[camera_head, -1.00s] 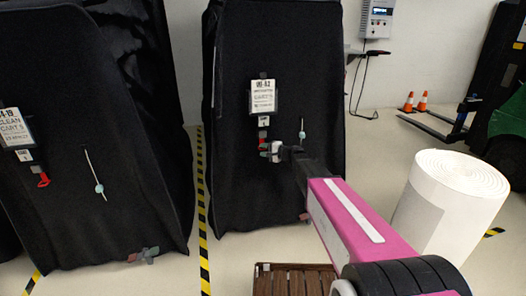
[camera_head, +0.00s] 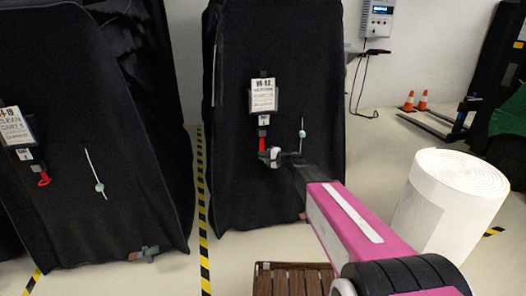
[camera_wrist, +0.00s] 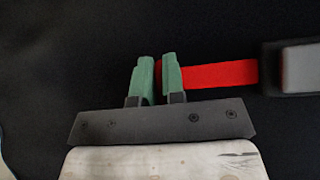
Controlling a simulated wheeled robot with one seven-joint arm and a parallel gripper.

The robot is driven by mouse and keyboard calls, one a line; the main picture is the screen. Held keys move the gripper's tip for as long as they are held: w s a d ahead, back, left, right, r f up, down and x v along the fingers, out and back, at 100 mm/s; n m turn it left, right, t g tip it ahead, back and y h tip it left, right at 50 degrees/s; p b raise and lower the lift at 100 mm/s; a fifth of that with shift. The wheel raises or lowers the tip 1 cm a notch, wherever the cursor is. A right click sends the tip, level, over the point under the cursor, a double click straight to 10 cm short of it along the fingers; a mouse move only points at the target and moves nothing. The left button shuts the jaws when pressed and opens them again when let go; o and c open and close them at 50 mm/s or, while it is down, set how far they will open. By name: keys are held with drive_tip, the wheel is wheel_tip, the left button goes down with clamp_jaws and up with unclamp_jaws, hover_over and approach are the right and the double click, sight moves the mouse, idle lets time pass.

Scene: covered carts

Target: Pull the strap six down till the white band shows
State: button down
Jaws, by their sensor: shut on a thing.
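A red strap (camera_head: 262,144) hangs below a small tag and the sign on the black cart cover in the middle. My gripper (camera_head: 270,157) is at the strap's lower end, close against the cover. In the wrist view, the green fingertips (camera_wrist: 158,76) are shut on the strap (camera_wrist: 225,74). The strap runs straight right from the fingers into a dark buckle with a grey face (camera_wrist: 300,67). The visible stretch is plain red. The part between and behind the fingers is hidden.
A white sign (camera_head: 263,95) hangs above the strap, and a thin cord with a teal bead (camera_head: 302,134) hangs right of it. Another covered cart (camera_head: 100,120) stands left. A white roll (camera_head: 450,205) and a wooden slatted pallet (camera_head: 293,281) stand near my arm.

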wheel_tip(320, 180, down, 7)
drive_tip(key=shift+r, duration=0.15)
drive_tip(key=c, duration=1.2)
unclamp_jaws()
drive_tip(key=v, duration=1.1)
